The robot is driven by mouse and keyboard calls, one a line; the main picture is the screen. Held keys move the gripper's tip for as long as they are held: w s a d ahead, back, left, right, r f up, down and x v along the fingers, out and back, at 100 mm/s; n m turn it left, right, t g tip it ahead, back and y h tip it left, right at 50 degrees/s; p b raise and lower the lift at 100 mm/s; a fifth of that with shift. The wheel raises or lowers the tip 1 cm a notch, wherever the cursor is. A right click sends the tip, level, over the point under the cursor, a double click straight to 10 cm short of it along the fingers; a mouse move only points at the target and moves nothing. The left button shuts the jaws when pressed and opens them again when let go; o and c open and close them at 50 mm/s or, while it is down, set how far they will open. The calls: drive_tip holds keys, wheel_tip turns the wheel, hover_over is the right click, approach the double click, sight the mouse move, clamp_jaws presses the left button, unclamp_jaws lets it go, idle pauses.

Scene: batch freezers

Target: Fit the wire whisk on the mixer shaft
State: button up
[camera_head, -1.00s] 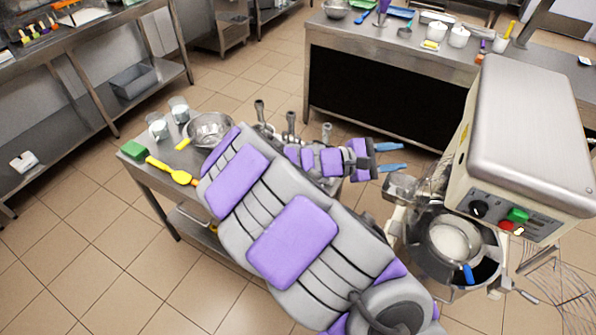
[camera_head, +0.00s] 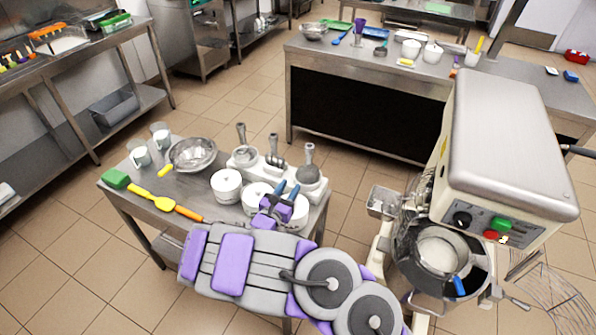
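The mixer (camera_head: 505,130) stands at the right, with a cream and steel head and a control panel. Its bowl (camera_head: 405,265) sits below the head, with a round vessel of white contents (camera_head: 440,250) showing at its top. The mixer shaft is hidden beneath the head. A large fan of thin curved wires (camera_head: 560,295), which looks like the wire whisk, is at the lower right; what it rests on is unclear.
The small steel table (camera_head: 125,197) holds white pots (camera_head: 226,185), a steel bowl (camera_head: 192,154), glasses, a yellow spatula (camera_head: 160,201) and a rack of handled steel tools (camera_head: 309,174). A long counter (camera_head: 390,72) stands behind. Tiled floor is open between them.

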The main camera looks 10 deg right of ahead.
drive_tip(key=b, duration=0.2)
approach(308, 162)
drive_tip(key=shift+s+d, duration=0.25)
drive_tip(key=shift+d, duration=0.4)
drive_tip(key=shift+w+f, duration=0.1)
drive_tip(key=shift+w, duration=0.25)
drive_tip(key=shift+w+a+b, duration=0.35)
drive_tip(key=shift+w+a, duration=0.15)
drive_tip(key=shift+w, duration=0.2)
drive_tip(key=w+d+b, duration=0.1)
drive_tip(key=w+d, duration=0.1)
drive_tip(key=w+d+b, duration=0.1)
drive_tip(key=w+d, duration=0.1)
drive_tip(key=d, duration=0.1)
drive_tip(key=shift+w+d, duration=0.2)
drive_tip(key=shift+w+d+b, duration=0.15)
drive_tip(key=shift+w+b, duration=0.2)
drive_tip(key=shift+w+a+b, duration=0.4)
drive_tip(key=shift+w+a, duration=0.2)
drive_tip(key=shift+w, duration=0.25)
drive_tip(key=shift+d, duration=1.1)
drive_tip(key=shift+w+a, duration=0.1)
drive_tip(key=shift+a, duration=0.7)
drive_tip(key=c, duration=0.7)
drive_tip(key=o, duration=0.5)
drive_tip(key=shift+d, duration=0.5)
drive_tip(key=c, duration=0.5)
